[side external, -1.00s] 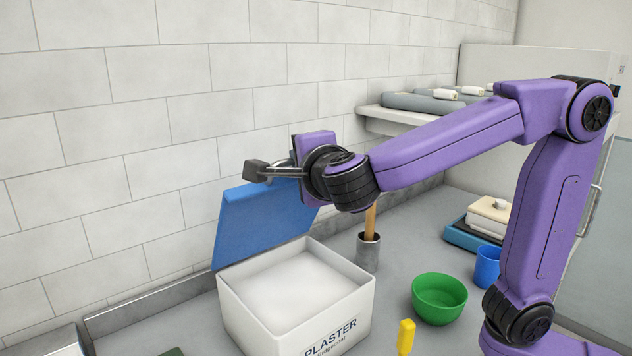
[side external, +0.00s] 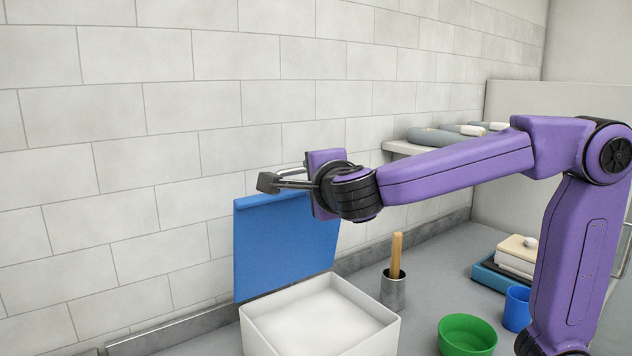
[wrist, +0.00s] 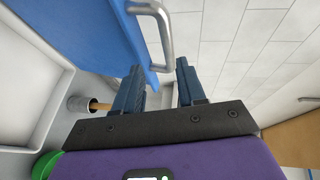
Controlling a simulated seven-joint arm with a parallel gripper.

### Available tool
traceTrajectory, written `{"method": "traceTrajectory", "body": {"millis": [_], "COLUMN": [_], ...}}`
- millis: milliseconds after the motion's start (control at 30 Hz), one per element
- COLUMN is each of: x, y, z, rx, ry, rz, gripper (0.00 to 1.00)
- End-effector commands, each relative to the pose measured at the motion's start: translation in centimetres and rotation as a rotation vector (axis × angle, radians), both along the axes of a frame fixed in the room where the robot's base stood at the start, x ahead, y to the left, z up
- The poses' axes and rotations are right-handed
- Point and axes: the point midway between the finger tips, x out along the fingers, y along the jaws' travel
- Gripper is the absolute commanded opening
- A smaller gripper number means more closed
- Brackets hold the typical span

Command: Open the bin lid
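My gripper (side external: 268,183) is at the lid's top edge. In the wrist view, my gripper's two dark fingers (wrist: 159,66) are apart. The blue lid (wrist: 125,40) lies beside the left finger, and its metal handle (wrist: 167,38) is just ahead of the fingertips. I see no grip on the handle; whether a finger touches the lid is unclear.
A metal cup with a wooden-handled tool (side external: 393,290) stands right of the bin. A green bowl (side external: 467,335), a blue cup (side external: 516,308) and stacked blocks (side external: 512,262) are further right. A shelf (side external: 400,148) juts from the wall behind my arm.

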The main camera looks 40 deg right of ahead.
Motion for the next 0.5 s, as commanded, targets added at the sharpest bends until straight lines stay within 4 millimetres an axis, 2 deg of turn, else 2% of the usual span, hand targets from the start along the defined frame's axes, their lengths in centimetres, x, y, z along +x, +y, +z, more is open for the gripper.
{"method": "traceTrajectory", "body": {"millis": [300, 500], "x": [-0.2, -2.4], "y": [0.1, 1.1], "z": [-0.2, 0.3], "rx": [0.000, 0.001], "ry": [0.005, 0.005], "rz": [-0.001, 0.003], "gripper": [0.39, 0.39]}}
